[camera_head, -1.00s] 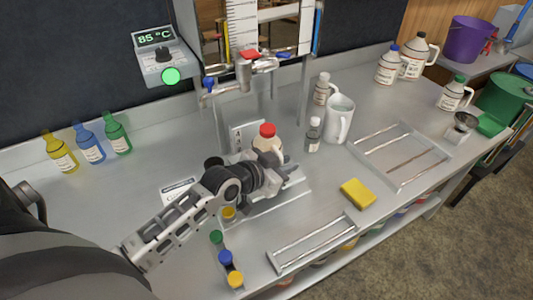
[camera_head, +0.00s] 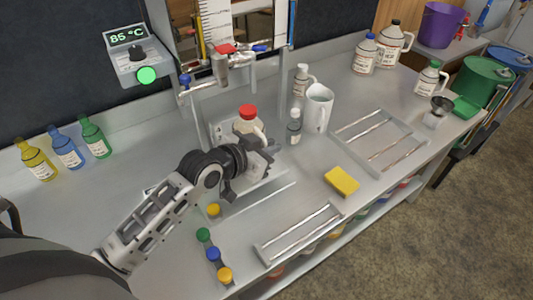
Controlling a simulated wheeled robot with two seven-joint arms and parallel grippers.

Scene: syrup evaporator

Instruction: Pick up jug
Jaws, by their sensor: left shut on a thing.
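The jug (camera_head: 245,126) is pale with a red cap and stands upright below the taps, near the middle of the head view. Its lower part is hidden behind my left gripper. My left gripper (camera_head: 262,162) reaches in from the left and is shut on the jug from the front. The exact contact between fingers and jug is hidden, and I cannot tell how far the jug's base is from the surface. My right gripper is not in view.
A yellow sponge (camera_head: 341,181), a rod tray (camera_head: 300,234) and small capped bottles (camera_head: 213,254) lie nearer the front.

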